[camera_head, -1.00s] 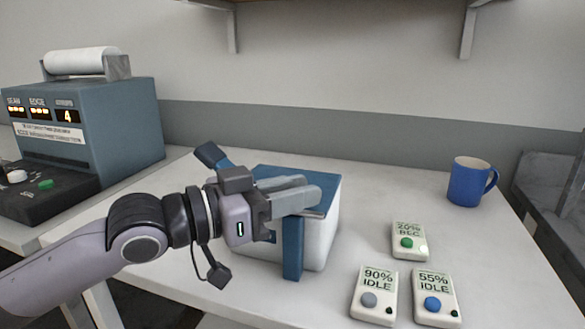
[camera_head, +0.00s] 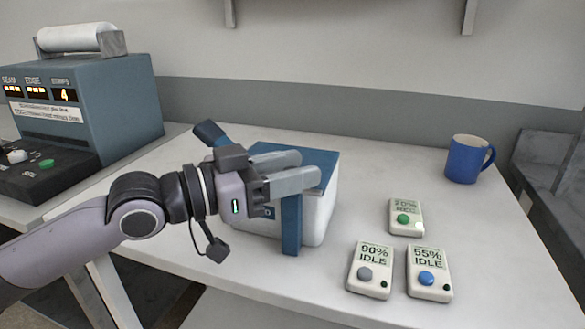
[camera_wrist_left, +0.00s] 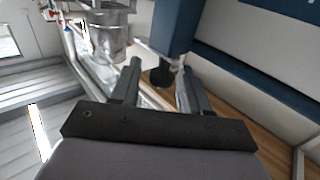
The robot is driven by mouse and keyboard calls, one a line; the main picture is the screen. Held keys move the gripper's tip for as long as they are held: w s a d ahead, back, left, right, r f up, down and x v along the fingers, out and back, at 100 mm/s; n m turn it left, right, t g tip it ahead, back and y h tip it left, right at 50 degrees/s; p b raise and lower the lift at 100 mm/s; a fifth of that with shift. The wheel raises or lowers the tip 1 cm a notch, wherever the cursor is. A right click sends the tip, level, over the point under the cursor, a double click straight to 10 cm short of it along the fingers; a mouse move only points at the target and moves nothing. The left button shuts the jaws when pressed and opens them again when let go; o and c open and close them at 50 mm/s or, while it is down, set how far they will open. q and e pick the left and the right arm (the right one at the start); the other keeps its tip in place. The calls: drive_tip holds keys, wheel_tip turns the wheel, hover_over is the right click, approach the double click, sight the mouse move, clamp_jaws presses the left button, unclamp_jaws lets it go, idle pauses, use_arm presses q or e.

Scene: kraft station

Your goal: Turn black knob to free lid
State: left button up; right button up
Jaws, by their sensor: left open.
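A white box (camera_head: 318,212) with a blue lid (camera_head: 325,160) stands on the table, with a blue strip (camera_head: 291,228) down its front. My left gripper (camera_head: 308,168) is over the front part of the lid in the head view, its open fingers pointing right. They hide part of the lid and the top of the strip. In the left wrist view, a small dark round part, probably the black knob (camera_wrist_left: 163,76), shows between the open fingertips, below a blue piece. Contact cannot be told. No knob shows clearly in the head view. My right gripper is out of view.
A blue handle-like piece (camera_head: 209,133) sticks up behind my left wrist. Several small button units stand right of the box, including the 90% one (camera_head: 370,270). A blue mug (camera_head: 465,160) is at the back right, a blue-grey machine (camera_head: 110,110) at the left. The table between box and mug is clear.

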use_arm(q)
drive_tip(key=v, duration=0.6)
drive_tip(key=shift+s+a+b, duration=0.25)
drive_tip(key=shift+a+b, duration=0.1)
drive_tip(key=shift+b, duration=0.1)
